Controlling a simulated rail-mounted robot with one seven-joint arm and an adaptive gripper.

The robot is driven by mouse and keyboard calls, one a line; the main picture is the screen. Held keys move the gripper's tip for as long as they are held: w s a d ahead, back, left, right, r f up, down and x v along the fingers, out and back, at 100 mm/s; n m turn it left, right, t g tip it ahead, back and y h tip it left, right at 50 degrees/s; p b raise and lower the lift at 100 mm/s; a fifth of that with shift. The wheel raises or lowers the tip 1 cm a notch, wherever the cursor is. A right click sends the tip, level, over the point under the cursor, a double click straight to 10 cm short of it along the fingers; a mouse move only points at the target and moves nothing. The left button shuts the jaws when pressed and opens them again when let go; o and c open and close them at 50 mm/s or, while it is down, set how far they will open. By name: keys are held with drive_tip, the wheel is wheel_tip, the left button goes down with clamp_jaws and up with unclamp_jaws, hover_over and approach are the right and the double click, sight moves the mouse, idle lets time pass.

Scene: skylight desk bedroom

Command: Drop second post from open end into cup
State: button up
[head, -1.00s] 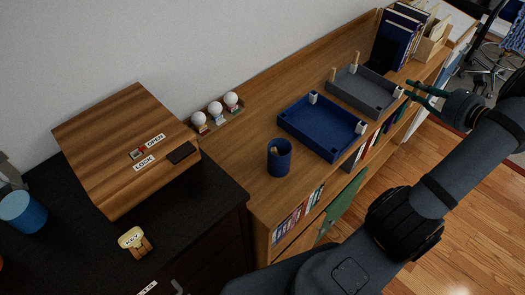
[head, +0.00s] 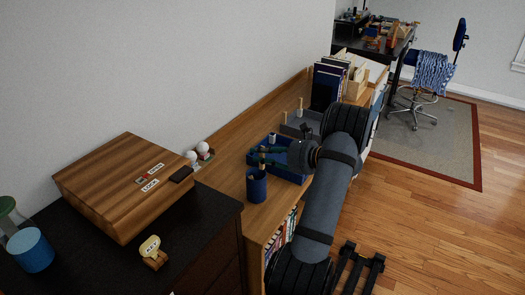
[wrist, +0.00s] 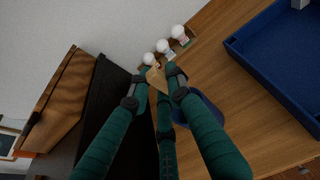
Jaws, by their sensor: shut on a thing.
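My gripper (head: 266,158) is shut on a tan wooden post (wrist: 155,77) and holds it just above the blue cup (head: 257,189). In the wrist view the green fingers (wrist: 158,88) close around the post, and the cup (wrist: 211,114) shows partly behind them. A tan piece shows inside the cup's mouth in the head view. The blue tray (head: 289,176) lies behind my gripper, with a white-based post (head: 272,138) at its far corner. The grey tray (head: 314,117) beyond it is partly hidden by my arm, with slim posts standing at its edge.
A wooden box (head: 125,180) with OPEN and LOCK labels stands on the black desk at left. White bulb-like balls (head: 202,147) stand in a holder by the wall. A KEY-tagged piece (head: 151,250) and a blue cylinder (head: 31,250) stand on the desk.

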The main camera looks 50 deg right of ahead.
drive_tip(key=shift+a, duration=0.15)
drive_tip(key=o, duration=0.8)
drive_tip(key=shift+f, duration=0.1)
drive_tip(key=shift+o, duration=0.2)
drive_tip(key=v, duration=1.2)
drive_tip(key=shift+w, duration=0.2)
drive_tip(key=x, duration=1.2)
wheel_tip(320, 180, up, 5)
drive_tip(key=p, duration=0.3)
drive_tip(key=shift+s+r+p, duration=0.1)
drive_tip(key=shift+r+p, duration=0.1)
drive_tip(key=shift+p, duration=0.15)
